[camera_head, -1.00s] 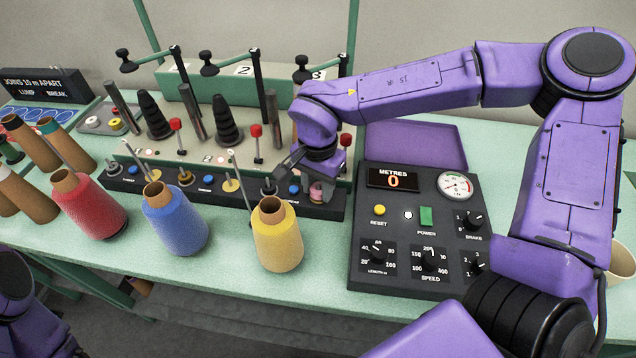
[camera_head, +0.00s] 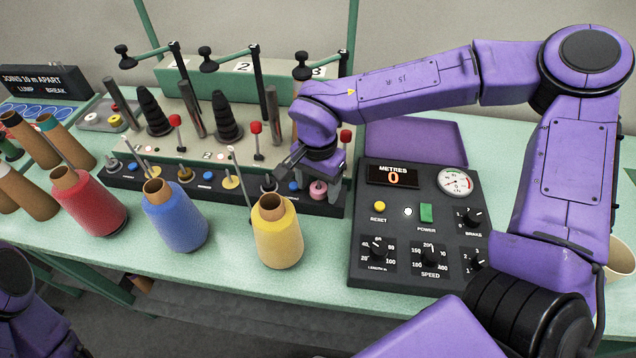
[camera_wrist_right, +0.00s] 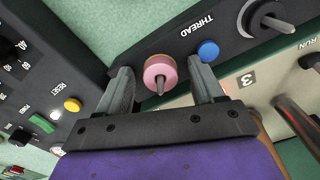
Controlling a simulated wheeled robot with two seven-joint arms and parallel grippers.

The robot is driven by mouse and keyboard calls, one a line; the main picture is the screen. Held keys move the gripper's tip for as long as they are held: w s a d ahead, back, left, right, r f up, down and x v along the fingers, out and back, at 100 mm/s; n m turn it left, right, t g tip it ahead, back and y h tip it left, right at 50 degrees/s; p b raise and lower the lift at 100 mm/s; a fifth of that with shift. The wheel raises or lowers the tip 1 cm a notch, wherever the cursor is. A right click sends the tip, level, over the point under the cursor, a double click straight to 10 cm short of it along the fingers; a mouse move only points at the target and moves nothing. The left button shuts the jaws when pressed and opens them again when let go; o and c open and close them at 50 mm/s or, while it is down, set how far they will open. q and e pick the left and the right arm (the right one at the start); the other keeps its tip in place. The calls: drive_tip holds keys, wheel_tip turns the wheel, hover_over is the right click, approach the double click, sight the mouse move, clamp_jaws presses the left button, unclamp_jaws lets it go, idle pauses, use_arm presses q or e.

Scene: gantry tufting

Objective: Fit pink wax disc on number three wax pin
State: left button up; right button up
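The pink wax disc (camera_head: 318,190) sits at the right end of the dark strip at station three. In the right wrist view the pink disc (camera_wrist_right: 160,72) is around a short metal pin (camera_wrist_right: 160,88), whose tip sticks out of it. The disc looks flat on its seat. My right gripper (camera_head: 311,176) is just above the disc in the head view. In the wrist view its two fingers (camera_wrist_right: 163,86) stand wide on either side of the disc, with gaps, so it is open and empty. My left gripper is out of view.
The yellow cone (camera_head: 278,235), blue cone (camera_head: 175,218) and red cone (camera_head: 92,208) stand in front of the strip. A blue button (camera_wrist_right: 207,50) is close to one finger. The control panel (camera_head: 365,215) is to the right. Tension posts stand behind.

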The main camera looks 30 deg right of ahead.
drive_tip(key=shift+r, duration=0.1)
wheel_tip(320, 180, up, 10)
drive_tip(key=shift+r, duration=0.2)
